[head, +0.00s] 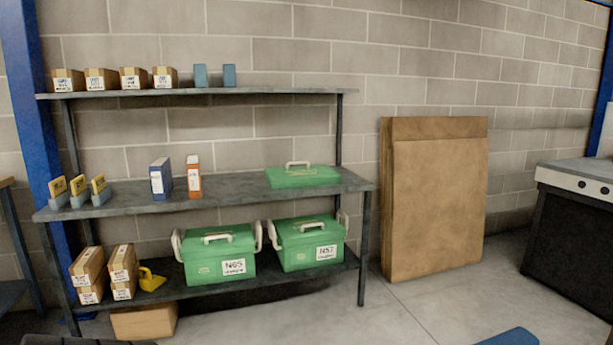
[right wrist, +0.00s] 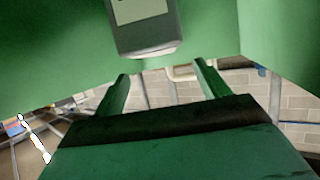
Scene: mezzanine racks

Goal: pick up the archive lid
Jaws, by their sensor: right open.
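A loose green lid (head: 303,178) with a pale handle on top lies flat at the right end of the middle shelf (head: 120,209). It looks like the archive lid. Neither gripper shows in the head view, and nothing touches the lid there. In the right wrist view my right gripper (right wrist: 163,70) has its two green fingers wide apart, with nothing between them. The lid cannot be made out in that view. My left gripper is not in view.
Two lidded green boxes, one left (head: 217,255) and one right (head: 309,243), stand on the bottom shelf. A blue binder (head: 161,178) and an orange binder (head: 193,177) stand left of the lid. Brown boards (head: 436,205) lean against the wall.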

